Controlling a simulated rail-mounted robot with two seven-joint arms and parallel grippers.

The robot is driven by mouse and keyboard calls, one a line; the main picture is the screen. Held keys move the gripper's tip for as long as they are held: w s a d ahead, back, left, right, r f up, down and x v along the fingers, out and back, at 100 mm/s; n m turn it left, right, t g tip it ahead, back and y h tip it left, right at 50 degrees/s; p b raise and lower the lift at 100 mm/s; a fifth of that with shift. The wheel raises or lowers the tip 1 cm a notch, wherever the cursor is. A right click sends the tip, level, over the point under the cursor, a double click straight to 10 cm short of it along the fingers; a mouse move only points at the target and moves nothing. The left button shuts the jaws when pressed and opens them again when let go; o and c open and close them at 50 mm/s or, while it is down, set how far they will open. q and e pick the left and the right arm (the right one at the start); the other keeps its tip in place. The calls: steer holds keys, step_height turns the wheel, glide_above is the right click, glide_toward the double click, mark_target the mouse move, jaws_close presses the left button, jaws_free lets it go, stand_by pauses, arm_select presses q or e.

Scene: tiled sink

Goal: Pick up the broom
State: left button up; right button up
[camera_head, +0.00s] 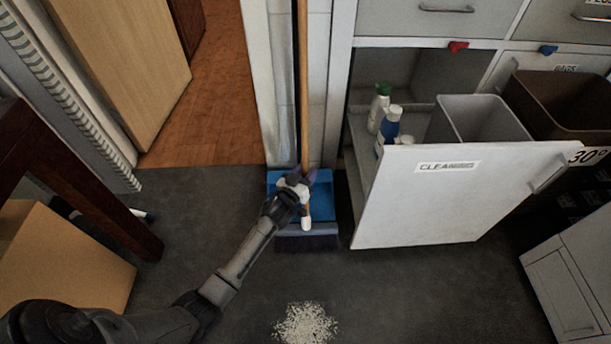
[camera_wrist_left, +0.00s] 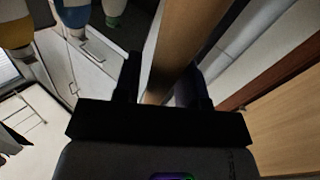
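The broom's long wooden handle (camera_head: 304,85) stands upright near the narrow wall strip, with its wide dark head (camera_head: 307,242) on the floor. A blue dustpan (camera_head: 346,200) stands behind it. My left gripper (camera_head: 303,188) is at the lower part of the handle. In the left wrist view the handle (camera_wrist_left: 185,35) passes between the two dark fingers of the left gripper (camera_wrist_left: 163,85). The fingers are close to its sides, but I cannot tell whether they press on it. My right gripper is not in view.
A pile of white grains (camera_head: 305,324) lies on the dark floor in front. To the right, an open cabinet door marked "CLEANING" (camera_head: 440,205) stands near bottles (camera_head: 388,125) and bins (camera_head: 480,118). A dark wooden leg (camera_head: 95,195) and cardboard box (camera_head: 70,265) are at left.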

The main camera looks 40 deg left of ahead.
arm_select(q)
jaws_close()
steer(key=shift+r, duration=0.2)
stand_by(0.3)
